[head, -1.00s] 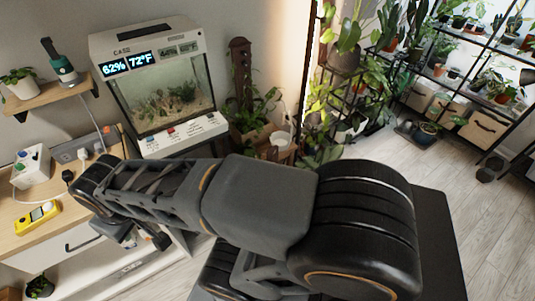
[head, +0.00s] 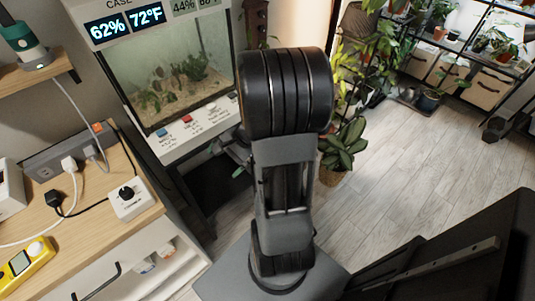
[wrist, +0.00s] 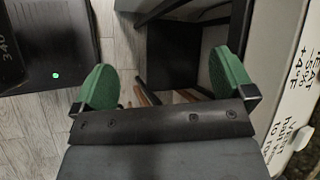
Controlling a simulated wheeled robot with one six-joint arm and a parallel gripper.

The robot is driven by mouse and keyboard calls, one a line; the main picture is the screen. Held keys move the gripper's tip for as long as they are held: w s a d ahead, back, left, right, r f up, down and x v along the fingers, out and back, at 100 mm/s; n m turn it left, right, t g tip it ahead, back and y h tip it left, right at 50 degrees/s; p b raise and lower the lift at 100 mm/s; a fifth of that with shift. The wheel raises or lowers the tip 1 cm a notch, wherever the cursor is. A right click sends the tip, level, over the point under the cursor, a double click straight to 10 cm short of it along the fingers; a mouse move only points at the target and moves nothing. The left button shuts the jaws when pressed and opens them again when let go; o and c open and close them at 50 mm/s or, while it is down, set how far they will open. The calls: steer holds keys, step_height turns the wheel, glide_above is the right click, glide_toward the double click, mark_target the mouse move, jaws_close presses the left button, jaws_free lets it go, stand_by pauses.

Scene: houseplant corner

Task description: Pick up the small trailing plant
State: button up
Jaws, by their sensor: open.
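I cannot make out a plant that is clearly the small trailing plant in the views now. Several potted plants stand on the black rack (head: 470,50) at the upper right, small and far off. A broad-leaved plant (head: 345,145) stands on the floor beyond my arm. My gripper (wrist: 165,82) is open and empty in the wrist view, its two green fingertips wide apart above the grey floor. A dark stand and several brown sticks or legs show beyond the fingertips. In the head view my arm mostly hides the gripper.
A lit terrarium (head: 170,80) stands at the back left. A wooden desk (head: 120,215) at the left carries a power strip (head: 70,155), cables and a yellow meter (head: 24,268). A wall shelf (head: 45,72) holds a green-and-white device (head: 24,42).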

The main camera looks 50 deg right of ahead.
steer(key=w+d+f+m+t+b, duration=0.1)
steer(key=d+f+m+t+b, duration=0.35)
steer(key=d+f+m, duration=0.7)
steer(key=d+f+m+t+h+b, duration=0.1)
steer(key=d+f+m+t+h, duration=0.1)
steer(key=d+f+m+h, duration=0.35)
steer(key=d+f+m+t+h+b, duration=0.1)
steer(key=d+f+m+t+h, duration=0.15)
steer(key=d+m+h, duration=0.6)
steer(key=shift+w+d+f+n+y+b, duration=0.15)
steer(key=shift+w+d+f+y+b, duration=0.35)
steer(key=shift+w+d+f, duration=0.9)
steer(key=shift+w+d+f+n+y+b, duration=0.15)
steer(key=shift+w+d+f+y+b, duration=0.35)
steer(key=shift+w, duration=1.65)
steer(key=shift+w+d+f+n+y+b, duration=0.15)
steer(key=shift+w+d+f+y+b, duration=0.35)
steer(key=shift+w+d+f, duration=0.9)
steer(key=shift+w+a+r, duration=0.35)
steer(key=shift+w+r, duration=0.05)
steer(key=shift+r, duration=0.1)
steer(key=c, duration=0.6)
